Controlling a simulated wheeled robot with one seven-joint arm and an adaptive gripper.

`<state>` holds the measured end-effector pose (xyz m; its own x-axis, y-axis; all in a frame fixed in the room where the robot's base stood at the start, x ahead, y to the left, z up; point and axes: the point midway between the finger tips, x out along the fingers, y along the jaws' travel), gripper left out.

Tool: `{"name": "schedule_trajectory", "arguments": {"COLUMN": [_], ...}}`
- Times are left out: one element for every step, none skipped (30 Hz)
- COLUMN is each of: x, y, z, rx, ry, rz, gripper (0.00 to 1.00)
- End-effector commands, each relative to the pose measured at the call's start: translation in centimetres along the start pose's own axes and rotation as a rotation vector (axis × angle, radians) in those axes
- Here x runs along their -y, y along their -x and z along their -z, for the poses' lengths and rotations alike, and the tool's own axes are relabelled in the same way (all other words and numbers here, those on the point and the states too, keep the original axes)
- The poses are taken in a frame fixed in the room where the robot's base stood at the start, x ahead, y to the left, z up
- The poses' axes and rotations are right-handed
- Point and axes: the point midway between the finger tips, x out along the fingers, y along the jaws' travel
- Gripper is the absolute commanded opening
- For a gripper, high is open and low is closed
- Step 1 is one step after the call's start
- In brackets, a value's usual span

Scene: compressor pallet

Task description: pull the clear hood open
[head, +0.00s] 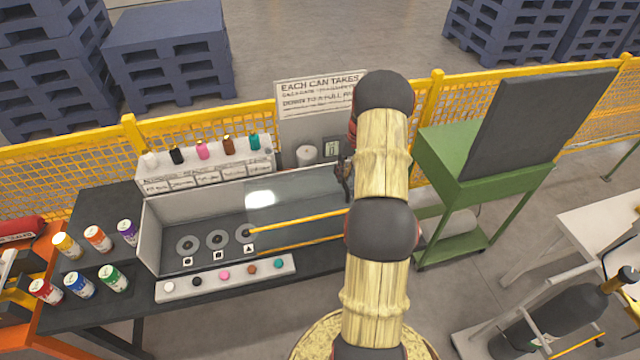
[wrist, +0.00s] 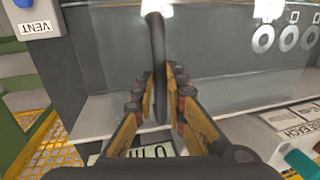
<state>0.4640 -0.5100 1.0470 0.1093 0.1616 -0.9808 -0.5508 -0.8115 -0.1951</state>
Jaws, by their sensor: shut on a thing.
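The clear hood (head: 290,200) is a see-through cover over the right part of the long grey tray box (head: 150,235). It leaves the left part uncovered. In the wrist view its clear panel (wrist: 225,60) spans the middle and right. A dark upright handle bar (wrist: 157,45) stands between the fingers of my gripper (wrist: 158,75), which is shut on it. In the head view my gripper (head: 344,178) is at the right end of the hood, partly hidden by my arm.
Several discs (head: 217,239) lie in the box, with a button strip (head: 225,280) in front and a bottle rack (head: 205,165) behind. Spray cans (head: 98,238) stand at left. A green stand (head: 455,185) is right of my arm. A yellow fence (head: 65,180) runs behind.

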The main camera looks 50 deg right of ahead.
Motion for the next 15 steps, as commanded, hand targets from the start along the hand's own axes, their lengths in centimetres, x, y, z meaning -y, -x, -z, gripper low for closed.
{"name": "schedule_trajectory", "arguments": {"x": [-1.4,-1.9,-2.7,-3.2,-3.6,-4.1,-4.5,-4.8,-5.1,-5.3,-5.5,-5.6,-5.7,-5.8,-5.9], "y": [0.1,0.2,0.4,0.5,0.6,0.8,0.8,0.9,1.0,1.1,1.1,1.1,1.2,1.2,1.2], "z": [0.1,0.1,0.1,0.1,0.1,0.1,0.2,0.1,0.1,0.1,0.1,0.1,0.1,0.1,0.2], "rx": [-0.004,-0.004,-0.004,-0.004,-0.003,-0.004,-0.004,-0.004,-0.003,-0.002,-0.002,-0.002,-0.003,-0.003,-0.003], "ry": [-0.003,-0.003,-0.003,-0.003,-0.002,-0.001,0.0,0.0,0.0,0.0,0.0,0.0,0.0,0.0,0.0], "rz": [-0.001,-0.001,-0.002,-0.001,-0.001,-0.002,-0.002,-0.002,-0.002,-0.001,-0.001,-0.001,-0.001,-0.002,-0.002], "gripper": [0.0,0.0,0.0,0.0,0.0,0.0,0.0,0.0,0.0,0.0,0.0,0.0,0.0,0.0,0.0]}}
